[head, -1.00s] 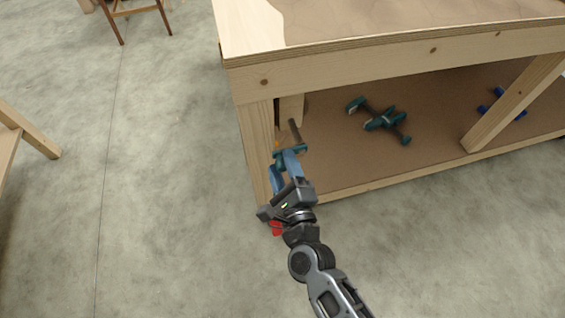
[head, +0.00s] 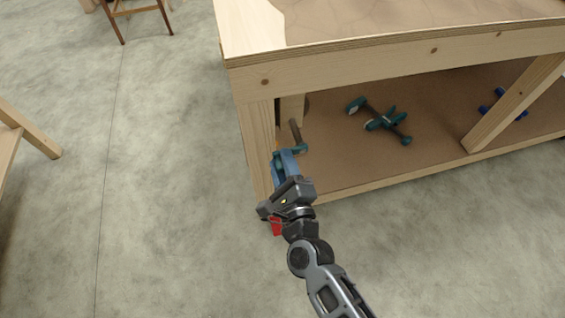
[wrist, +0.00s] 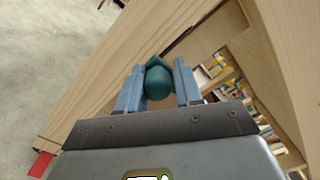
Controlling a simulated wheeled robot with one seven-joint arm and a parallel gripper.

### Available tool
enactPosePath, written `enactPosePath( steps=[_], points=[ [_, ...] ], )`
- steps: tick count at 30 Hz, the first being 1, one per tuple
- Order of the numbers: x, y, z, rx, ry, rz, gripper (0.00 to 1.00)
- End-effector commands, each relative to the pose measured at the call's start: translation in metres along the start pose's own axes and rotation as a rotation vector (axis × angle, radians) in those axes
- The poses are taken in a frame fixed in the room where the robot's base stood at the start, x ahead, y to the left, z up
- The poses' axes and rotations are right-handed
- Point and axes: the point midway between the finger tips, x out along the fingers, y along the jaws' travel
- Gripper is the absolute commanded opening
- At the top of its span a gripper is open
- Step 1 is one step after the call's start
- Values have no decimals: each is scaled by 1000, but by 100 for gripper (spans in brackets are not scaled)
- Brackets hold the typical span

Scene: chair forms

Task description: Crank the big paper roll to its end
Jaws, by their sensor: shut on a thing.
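My gripper (head: 284,160) reaches in beside the front left leg of the wooden workbench. Its blue fingers are shut on a teal knob (wrist: 158,82), which shows between the fingertips in the wrist view. In the head view, a teal part (head: 301,149) and a dark rod (head: 295,130) show just beyond the fingertips; the fingers hide the rest. I cannot make out a paper roll or a whole crank in either view.
The workbench (head: 345,63) stands close around my gripper, its leg (head: 258,150) just left. A teal clamp (head: 384,121) and blue objects (head: 502,104) lie on its lower shelf. A chair (head: 138,10) stands at the far left back.

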Motion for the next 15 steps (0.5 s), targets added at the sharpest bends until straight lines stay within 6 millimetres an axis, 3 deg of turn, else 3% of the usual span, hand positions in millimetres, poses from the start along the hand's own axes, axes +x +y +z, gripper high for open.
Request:
enactPosePath(
  steps=[8, 15],
  points=[
    [-1, 6, -4, -61, 1, 7, 4],
    [-1, 14, -10, -223, 2, 7, 4]
  ],
)
